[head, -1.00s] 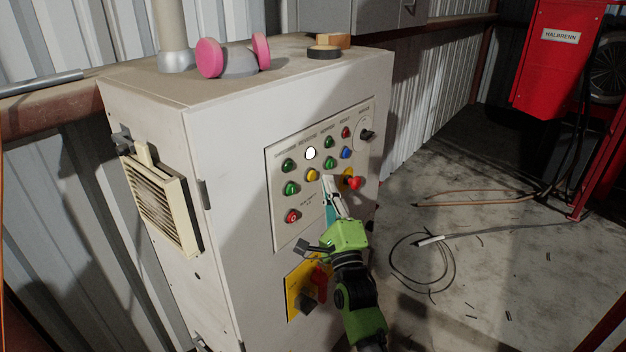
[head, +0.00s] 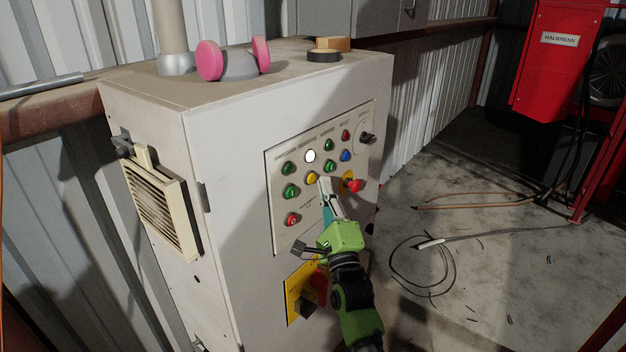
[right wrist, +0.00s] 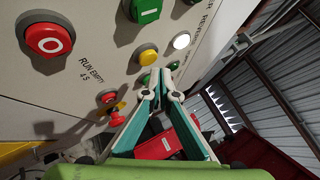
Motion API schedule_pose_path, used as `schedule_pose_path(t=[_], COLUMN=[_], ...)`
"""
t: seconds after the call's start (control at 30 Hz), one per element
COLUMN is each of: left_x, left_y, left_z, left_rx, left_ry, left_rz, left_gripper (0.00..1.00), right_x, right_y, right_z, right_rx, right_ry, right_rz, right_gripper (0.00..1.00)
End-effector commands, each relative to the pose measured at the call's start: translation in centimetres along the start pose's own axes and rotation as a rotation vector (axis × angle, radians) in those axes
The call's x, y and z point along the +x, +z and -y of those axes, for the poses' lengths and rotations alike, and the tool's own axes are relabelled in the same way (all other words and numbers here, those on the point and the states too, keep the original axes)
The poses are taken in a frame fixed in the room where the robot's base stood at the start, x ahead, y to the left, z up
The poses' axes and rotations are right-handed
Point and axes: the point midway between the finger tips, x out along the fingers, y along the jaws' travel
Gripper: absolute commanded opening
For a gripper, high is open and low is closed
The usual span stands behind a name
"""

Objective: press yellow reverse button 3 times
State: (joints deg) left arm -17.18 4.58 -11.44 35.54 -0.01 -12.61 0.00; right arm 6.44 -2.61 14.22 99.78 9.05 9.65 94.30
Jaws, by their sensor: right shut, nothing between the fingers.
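The yellow button (head: 312,178) is on the control panel (head: 290,233) of the grey cabinet, in the lower row under a bright white button (head: 310,156). My right gripper (head: 323,182) is shut and empty, its fingertips at the panel just right of the yellow button. In the right wrist view the yellow button (right wrist: 147,55) shows fully, beyond and slightly left of the closed tips (right wrist: 162,72). The white button (right wrist: 181,40) glows to its right. I cannot tell whether the tips touch the panel. My left gripper is out of view.
Green buttons (head: 291,191), a blue button (head: 345,155) and a red button (head: 292,219) surround the yellow one. A red mushroom knob (head: 354,186) stands out close right of the fingers. A yellow plate with a switch (head: 296,292) lies below.

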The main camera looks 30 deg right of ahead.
Motion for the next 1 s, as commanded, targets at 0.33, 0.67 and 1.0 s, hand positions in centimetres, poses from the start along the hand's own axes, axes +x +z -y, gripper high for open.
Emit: schedule_pose_path(t=[0.33,0.67,1.0], left_x=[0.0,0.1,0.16], left_y=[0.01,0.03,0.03], left_z=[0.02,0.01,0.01], left_rx=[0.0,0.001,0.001], left_ry=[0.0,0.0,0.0], left_rz=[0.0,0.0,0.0], left_gripper=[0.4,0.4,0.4], right_x=[-0.01,0.23,0.6], right_y=[-0.01,0.17,0.46], right_z=[0.0,-0.19,-0.4], right_rx=[0.0,0.001,0.0], right_ry=[0.0,0.0,0.0], right_rz=[0.0,0.0,0.0], right_gripper=[0.0,0.0,0.0])
